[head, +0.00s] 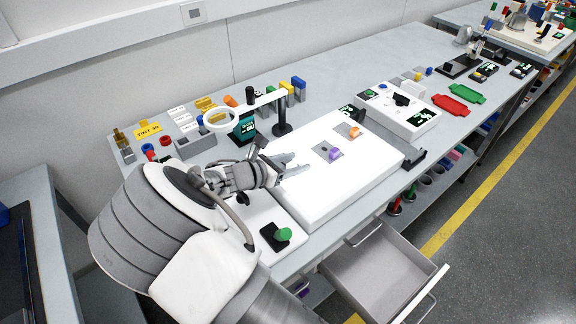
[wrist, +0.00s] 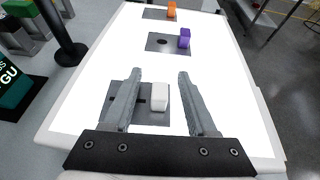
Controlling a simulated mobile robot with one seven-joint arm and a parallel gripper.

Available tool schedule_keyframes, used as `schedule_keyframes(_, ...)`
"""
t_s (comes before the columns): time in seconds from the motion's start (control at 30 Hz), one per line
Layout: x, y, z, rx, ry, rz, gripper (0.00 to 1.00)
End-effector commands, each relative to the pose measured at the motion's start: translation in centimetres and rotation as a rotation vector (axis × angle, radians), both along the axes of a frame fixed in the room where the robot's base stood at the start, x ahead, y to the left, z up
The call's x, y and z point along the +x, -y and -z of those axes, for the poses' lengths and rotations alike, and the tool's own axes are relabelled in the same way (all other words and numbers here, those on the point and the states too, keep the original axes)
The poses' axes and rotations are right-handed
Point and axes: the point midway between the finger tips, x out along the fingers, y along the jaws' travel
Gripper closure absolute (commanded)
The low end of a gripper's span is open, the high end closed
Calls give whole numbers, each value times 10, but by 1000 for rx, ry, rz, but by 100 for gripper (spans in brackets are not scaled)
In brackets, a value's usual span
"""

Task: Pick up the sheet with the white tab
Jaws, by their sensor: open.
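The sheet with the white tab (wrist: 150,118) is a grey plate lying on the glowing white light panel (wrist: 215,80), near its close end in the wrist view. My gripper (wrist: 158,75) is open and holds nothing; I cannot tell how high the fingers are above the sheet.
A sheet with a purple tab (head: 334,154) and one with an orange tab (head: 354,132) lie farther along the panel. A magnifier lamp (head: 282,128) stands behind it. An open drawer (head: 380,275) juts out below the bench. A green knob (head: 284,234) is near my arm.

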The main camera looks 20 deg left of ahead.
Motion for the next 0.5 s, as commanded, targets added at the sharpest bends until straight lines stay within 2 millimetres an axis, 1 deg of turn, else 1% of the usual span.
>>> schedule_keyframes(0.03,0,0,0,0,0,0,43)
schedule_keyframes(0.07,0,0,0,0,0,0,48)
schedule_keyframes(0.1,0,0,0,0,0,0,55)
schedule_keyframes(0.17,0,0,0,0,0,0,66)
schedule_keyframes(0.2,0,0,0,0,0,0,73)
schedule_keyframes(0.33,0,0,0,0,0,0,96)
schedule_keyframes(0.37,0,0,0,0,0,0,100)
schedule_keyframes(0.5,0,0,0,0,0,0,100)
